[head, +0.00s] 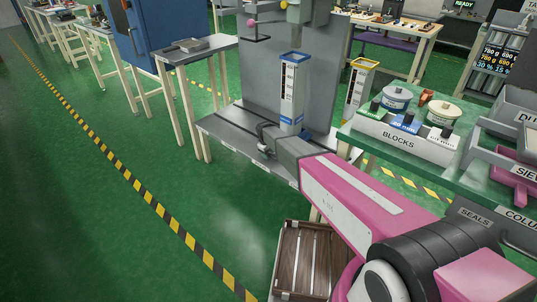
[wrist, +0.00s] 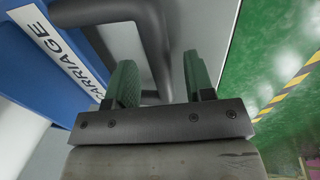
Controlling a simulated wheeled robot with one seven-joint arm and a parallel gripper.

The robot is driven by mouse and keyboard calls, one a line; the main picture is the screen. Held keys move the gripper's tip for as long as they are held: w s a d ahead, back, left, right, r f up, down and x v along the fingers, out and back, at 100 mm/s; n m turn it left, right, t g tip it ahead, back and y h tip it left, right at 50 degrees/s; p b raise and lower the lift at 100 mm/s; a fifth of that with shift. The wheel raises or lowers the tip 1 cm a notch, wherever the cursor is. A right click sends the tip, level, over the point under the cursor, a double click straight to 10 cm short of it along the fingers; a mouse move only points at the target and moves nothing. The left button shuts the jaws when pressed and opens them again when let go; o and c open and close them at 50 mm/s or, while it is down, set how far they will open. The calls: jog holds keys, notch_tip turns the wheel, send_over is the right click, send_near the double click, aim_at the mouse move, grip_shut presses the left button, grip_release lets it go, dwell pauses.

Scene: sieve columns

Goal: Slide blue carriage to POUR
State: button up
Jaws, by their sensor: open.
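The blue carriage (wrist: 50,65) fills the left of the wrist view, with a white label reading CARRIAGE. A dark grey bent handle (wrist: 152,35) runs beside it and passes down between my fingers. My gripper (wrist: 160,82) is open, its green-padded fingers on either side of the handle; I cannot tell whether either pad touches it. In the head view my gripper (head: 264,137) is low at the grey stand, just left of a clear graduated column (head: 291,90) with a blue rim and blue foot. My wrist hides part of the stand there. No POUR mark is readable.
The stand's grey back panel (head: 258,75) rises behind the column. A yellow-rimmed column (head: 358,85) stands to its right. A green table (head: 480,165) with a BLOCKS tray (head: 400,146) is near my arm on the right. A wooden crate (head: 312,262) sits below. The left floor is clear.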

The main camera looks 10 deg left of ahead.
notch_tip(320, 180, up, 10)
jog(key=s, duration=0.1)
jog(key=shift+s+a+r, duration=0.15)
jog(key=shift+s+a, duration=0.2)
jog(key=shift+a, duration=0.1)
